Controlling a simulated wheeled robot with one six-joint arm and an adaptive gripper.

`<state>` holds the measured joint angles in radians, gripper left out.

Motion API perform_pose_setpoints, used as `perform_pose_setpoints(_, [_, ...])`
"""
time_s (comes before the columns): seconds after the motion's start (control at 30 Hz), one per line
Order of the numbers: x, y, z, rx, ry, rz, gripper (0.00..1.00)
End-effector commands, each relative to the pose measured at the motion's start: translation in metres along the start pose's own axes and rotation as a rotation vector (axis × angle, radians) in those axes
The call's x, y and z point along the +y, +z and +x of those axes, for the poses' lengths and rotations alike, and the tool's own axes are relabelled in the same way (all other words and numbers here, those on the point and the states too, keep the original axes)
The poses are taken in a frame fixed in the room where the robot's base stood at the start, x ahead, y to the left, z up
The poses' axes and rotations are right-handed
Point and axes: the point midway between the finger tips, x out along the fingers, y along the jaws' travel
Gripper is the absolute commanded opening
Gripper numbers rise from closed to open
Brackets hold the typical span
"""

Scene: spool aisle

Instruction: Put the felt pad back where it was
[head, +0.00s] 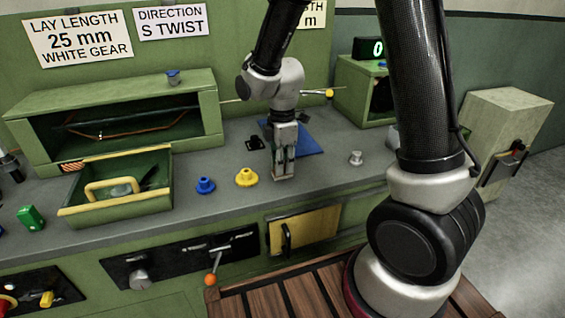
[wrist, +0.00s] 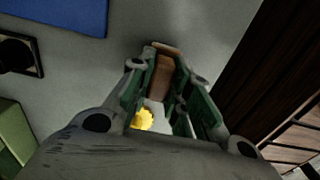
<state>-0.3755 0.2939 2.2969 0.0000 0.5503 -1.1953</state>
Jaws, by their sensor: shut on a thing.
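My gripper (head: 284,176) points down over the grey bench top, right of the yellow gear piece (head: 246,178). In the wrist view my gripper (wrist: 162,85) is shut on a small brown block-like piece (wrist: 160,78), which I take to be the felt pad. Its lower end shows past the fingertips, and the fingers hide its sides. In the head view it is mostly hidden; I cannot tell whether it touches the bench. A flat blue sheet (head: 305,139) lies on the bench just behind my gripper. It also shows in the wrist view (wrist: 60,14).
A blue gear piece (head: 205,186) stands left of the yellow one. A silver knob (head: 355,158) stands to the right. The bench's front edge is close.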

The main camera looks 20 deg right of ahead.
Motion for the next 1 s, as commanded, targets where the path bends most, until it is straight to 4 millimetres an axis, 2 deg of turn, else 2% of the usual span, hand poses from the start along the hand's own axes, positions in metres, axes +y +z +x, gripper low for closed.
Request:
perform_pose_setpoints(0.03, [0.0, 0.0, 0.002, -0.001, -0.001, 0.0, 0.0])
perform_pose_setpoints(0.07, [0.0, 0.0, 0.001, 0.0, -0.001, 0.0, 0.24])
perform_pose_setpoints(0.13, [0.0, 0.0, 0.001, 0.0, -0.001, 0.0, 0.37])
perform_pose_setpoints(0.17, [0.0, 0.0, 0.001, 0.0, -0.001, 0.0, 0.41])
perform_pose_setpoints(0.47, [0.0, 0.0, 0.001, 0.0, -0.001, 0.0, 0.41])
perform_pose_setpoints(0.57, [0.001, 0.0, -0.006, 0.001, 0.002, 0.0, 0.41])
perform_pose_setpoints(0.67, [0.001, 0.0, -0.021, 0.002, 0.004, 0.0, 0.41])
perform_pose_setpoints(1.0, [0.001, 0.0, -0.096, 0.002, 0.004, 0.0, 0.41])
